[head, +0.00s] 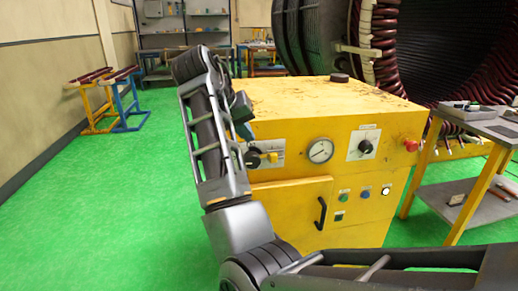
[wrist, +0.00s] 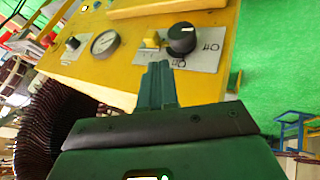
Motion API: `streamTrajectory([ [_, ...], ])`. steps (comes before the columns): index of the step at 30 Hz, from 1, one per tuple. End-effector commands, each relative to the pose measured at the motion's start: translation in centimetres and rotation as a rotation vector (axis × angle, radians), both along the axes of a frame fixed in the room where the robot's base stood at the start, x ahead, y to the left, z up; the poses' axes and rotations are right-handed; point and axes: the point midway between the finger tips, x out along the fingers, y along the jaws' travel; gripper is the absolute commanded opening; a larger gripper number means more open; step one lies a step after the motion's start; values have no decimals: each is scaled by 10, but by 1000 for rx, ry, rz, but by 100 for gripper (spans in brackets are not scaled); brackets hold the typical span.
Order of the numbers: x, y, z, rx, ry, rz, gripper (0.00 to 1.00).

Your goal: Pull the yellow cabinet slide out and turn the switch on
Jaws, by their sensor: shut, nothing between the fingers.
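The yellow cabinet (head: 300,205) stands in the middle of the head view. A white plate at its left carries a black rotary switch (head: 252,158) and a small yellow slide (head: 271,157) beside it. In the wrist view the slide (wrist: 151,40) sits next to the switch (wrist: 182,38), whose plate bears "On" and "Off" labels. My gripper (wrist: 158,66) is shut and empty. Its fingertips point toward the plate, close below the slide in the wrist picture; whether they touch anything I cannot tell. In the head view my arm partly covers the cabinet's left side.
The panel also has a gauge (head: 320,150), another black knob (head: 366,146), a red button (head: 411,145) and a door handle (head: 321,213). A side table (head: 490,128) stands at right, the large stator (head: 385,50) behind. Green floor (head: 80,210) is open at left.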

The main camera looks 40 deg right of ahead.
Motion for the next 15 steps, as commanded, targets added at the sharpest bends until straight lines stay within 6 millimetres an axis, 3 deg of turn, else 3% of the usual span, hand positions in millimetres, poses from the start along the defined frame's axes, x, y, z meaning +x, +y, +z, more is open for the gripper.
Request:
streamTrajectory([
  [15,3,-46,-61,1,3,-1,0],
])
